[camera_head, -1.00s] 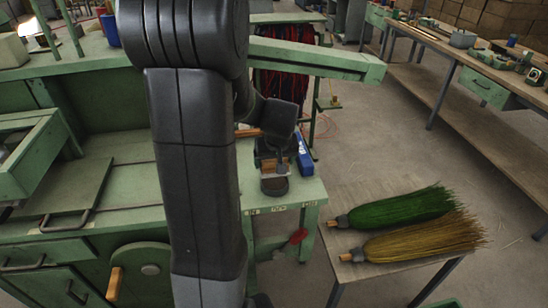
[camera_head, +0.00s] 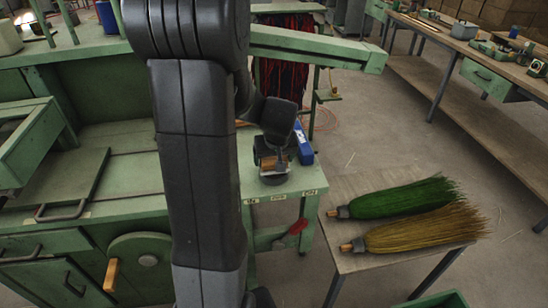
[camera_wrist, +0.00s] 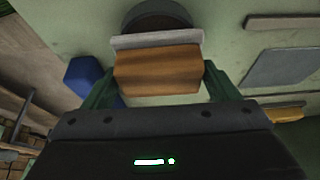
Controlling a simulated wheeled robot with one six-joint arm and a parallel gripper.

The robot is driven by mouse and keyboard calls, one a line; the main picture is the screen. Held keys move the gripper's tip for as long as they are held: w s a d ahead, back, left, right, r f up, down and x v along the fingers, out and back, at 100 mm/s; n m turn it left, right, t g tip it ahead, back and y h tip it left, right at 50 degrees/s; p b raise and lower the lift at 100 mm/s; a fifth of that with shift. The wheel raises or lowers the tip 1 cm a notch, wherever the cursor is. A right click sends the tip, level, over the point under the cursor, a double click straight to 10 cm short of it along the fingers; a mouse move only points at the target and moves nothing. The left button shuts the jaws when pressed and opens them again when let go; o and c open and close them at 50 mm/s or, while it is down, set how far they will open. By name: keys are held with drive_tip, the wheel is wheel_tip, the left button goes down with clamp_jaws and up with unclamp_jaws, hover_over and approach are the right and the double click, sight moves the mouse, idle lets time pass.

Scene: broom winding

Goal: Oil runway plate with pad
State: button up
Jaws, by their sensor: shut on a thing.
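My gripper (camera_wrist: 157,82) is shut on the wooden block of a pad (camera_wrist: 157,70), one green finger on each side. A pale grey layer (camera_wrist: 157,40) runs along the block's far face. Just beyond it is a dark round dish (camera_wrist: 158,16), partly hidden by the pad; contact cannot be told. The dish also shows in the head view (camera_head: 273,178) on the green bench top, below the dark hand (camera_head: 279,118). A flat grey plate (camera_wrist: 284,67) lies to the right in the wrist view; I cannot tell whether it is the runway plate.
A blue box (camera_head: 302,146) stands close to the right of the hand. A green and a yellow broom (camera_head: 425,228) lie on a side table (camera_head: 358,262). A green machine beam (camera_head: 320,50) is behind the hand. Open floor lies between the benches.

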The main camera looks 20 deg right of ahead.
drive_tip(key=shift+f+b, duration=0.6)
drive_tip(key=shift+b, duration=0.1)
idle(1.7)
drive_tip(key=shift+r+p, duration=2.3)
drive_tip(key=shift+r, duration=1.35)
drive_tip(key=shift+f, duration=0.1)
